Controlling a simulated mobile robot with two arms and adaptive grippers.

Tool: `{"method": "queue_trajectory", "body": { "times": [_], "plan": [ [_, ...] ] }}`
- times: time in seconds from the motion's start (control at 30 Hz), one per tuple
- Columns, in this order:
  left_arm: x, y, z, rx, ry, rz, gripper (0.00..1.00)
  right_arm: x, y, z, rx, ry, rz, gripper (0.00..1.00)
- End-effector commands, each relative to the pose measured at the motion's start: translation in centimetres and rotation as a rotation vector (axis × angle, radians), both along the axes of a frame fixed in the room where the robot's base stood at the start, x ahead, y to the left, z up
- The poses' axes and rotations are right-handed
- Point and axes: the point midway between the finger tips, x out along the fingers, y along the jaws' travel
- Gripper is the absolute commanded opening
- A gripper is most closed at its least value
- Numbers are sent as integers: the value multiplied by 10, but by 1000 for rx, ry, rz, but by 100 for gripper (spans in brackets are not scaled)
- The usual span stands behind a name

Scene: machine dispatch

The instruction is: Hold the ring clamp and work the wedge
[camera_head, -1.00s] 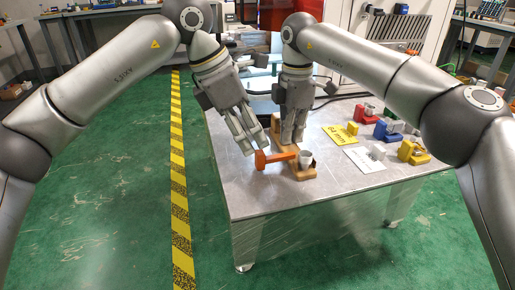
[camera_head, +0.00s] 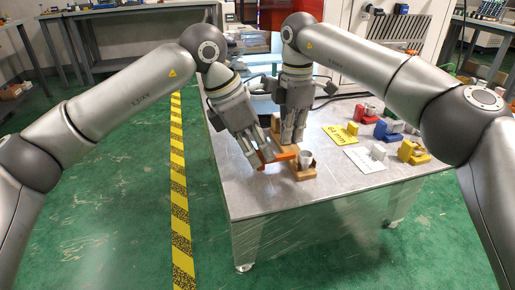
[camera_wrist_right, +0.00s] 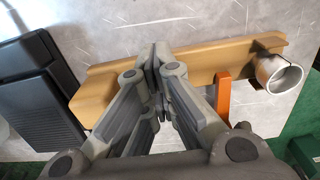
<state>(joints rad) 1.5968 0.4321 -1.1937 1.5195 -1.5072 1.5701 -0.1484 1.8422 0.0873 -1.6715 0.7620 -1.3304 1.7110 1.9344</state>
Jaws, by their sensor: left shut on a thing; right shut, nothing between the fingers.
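An orange bar (camera_head: 285,156) lies across the near part of a wooden block (camera_head: 304,174). A grey metal ring (camera_head: 306,158) stands at the block's right end; I cannot tell which piece is the wedge. My left gripper (camera_head: 263,158) is shut on the orange bar's left end, its fingers hiding that end. My right gripper (camera_head: 292,138) is shut and empty above the block, behind the bar. In the right wrist view, its closed fingers (camera_wrist_right: 158,65) cover the middle of the long wooden block (camera_wrist_right: 200,66), with the orange bar (camera_wrist_right: 223,97) and ring (camera_wrist_right: 279,72) to the right.
The metal table (camera_head: 250,192) is clear at the front. To the right are a yellow card (camera_head: 338,135), a white card (camera_head: 364,160), and red (camera_head: 364,113), blue (camera_head: 386,130) and yellow (camera_head: 412,153) blocks with grey parts. A machine stands behind the table.

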Motion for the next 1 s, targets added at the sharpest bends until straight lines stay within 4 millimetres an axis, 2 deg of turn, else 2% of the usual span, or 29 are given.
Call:
{"method": "queue_trajectory", "body": {
  "times": [0.03, 0.27, 0.53, 0.8, 0.83, 1.0],
  "plan": [
    [-2, -1, -1, 0, 3, -6, 0, -1, 0, -9, -6, 12, 3, 0],
    [-3, -3, -1, -1, 5, -9, 0, -1, 0, -10, -5, 10, 3, 0],
    [4, -29, -1, -1, 7, -13, 0, -1, 1, -9, -5, 9, 2, 0],
    [4, -30, -1, -1, 6, -13, 0, 0, 1, -10, -4, 7, 2, 0],
    [4, -30, -1, -1, 6, -13, 24, 0, 1, -10, -4, 7, 2, 0],
    [5, -29, -1, -2, 5, -11, 43, 0, 1, -9, -4, 7, 2, 0]
  ]
}}
